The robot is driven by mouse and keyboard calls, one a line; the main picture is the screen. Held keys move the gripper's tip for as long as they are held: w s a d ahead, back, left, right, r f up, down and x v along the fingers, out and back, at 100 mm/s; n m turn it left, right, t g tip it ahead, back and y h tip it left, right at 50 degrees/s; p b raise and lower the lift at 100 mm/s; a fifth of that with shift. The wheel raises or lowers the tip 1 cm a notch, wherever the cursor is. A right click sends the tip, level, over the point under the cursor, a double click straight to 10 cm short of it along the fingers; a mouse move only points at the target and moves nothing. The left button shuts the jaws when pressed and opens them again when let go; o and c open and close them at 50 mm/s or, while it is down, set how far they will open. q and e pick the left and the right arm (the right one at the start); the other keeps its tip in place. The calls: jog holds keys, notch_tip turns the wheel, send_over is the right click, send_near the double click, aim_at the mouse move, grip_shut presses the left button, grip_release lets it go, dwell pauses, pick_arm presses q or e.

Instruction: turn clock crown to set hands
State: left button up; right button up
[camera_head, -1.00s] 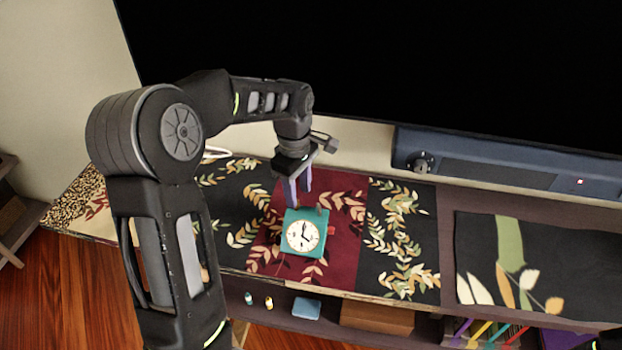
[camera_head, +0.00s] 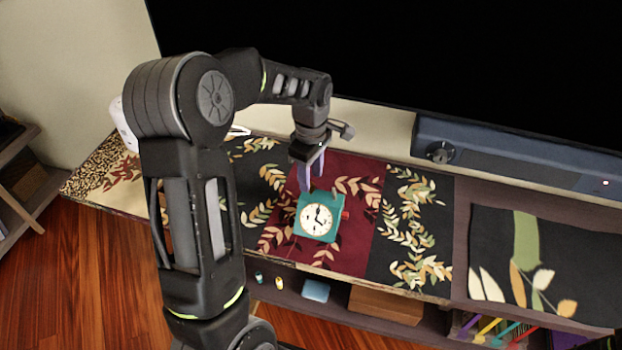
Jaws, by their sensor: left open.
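A teal square clock (camera_head: 318,217) with a round cream face and dark hands sits on the dark red part of a leaf-patterned runner. A small red crown (camera_head: 345,215) sticks out from its right side. My left gripper (camera_head: 312,186) points down just behind and above the clock's top edge. Its purple-grey fingers are open with nothing seen between them; from this angle I cannot tell if they touch the clock. My right gripper is not in view.
The leaf-patterned runner (camera_head: 413,225) covers the shelf top. A dark blue soundbar with a knob (camera_head: 440,152) stands behind, below a large black screen (camera_head: 400,60). A patterned cloth (camera_head: 545,255) lies at right. Small items sit on the lower shelf.

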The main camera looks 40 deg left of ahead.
pick_arm(q)
jog(key=shift+f, duration=1.05)
jog(key=shift+c, duration=0.2)
grip_shut()
